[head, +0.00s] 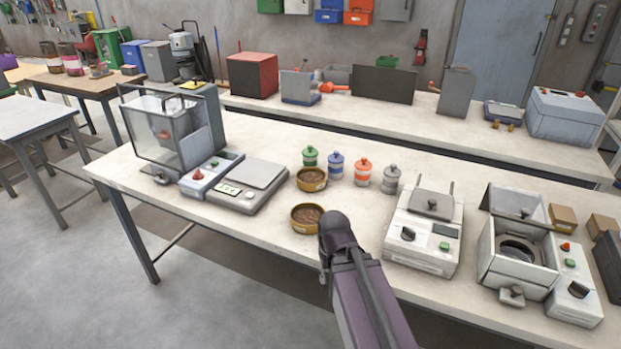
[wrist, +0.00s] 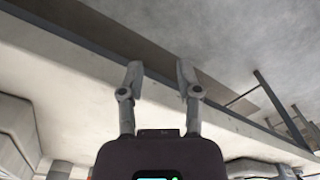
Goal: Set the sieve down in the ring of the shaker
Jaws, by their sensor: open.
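Two round, brass-coloured sieve-like pans with brown contents stand on the bench in the head view: one farther back (head: 312,179) and one nearer (head: 306,218). I cannot tell which is the task's sieve. The likely shaker (head: 488,262) is a pale box at the right with its lid raised and a round ring (head: 520,249) inside. My gripper (wrist: 158,78) is open and empty in the wrist view, its two fingers apart over the bench edge and floor. In the head view my arm's end is close to the nearer pan, in front and right; its fingers are hidden there.
Left of the pans are a flat scale (head: 235,187) and a glass-sided cabinet (head: 165,130). Several lidded jars (head: 362,172) stand behind. A white device (head: 425,232) stands between my arm and the shaker. Bare bench lies in front of the scale.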

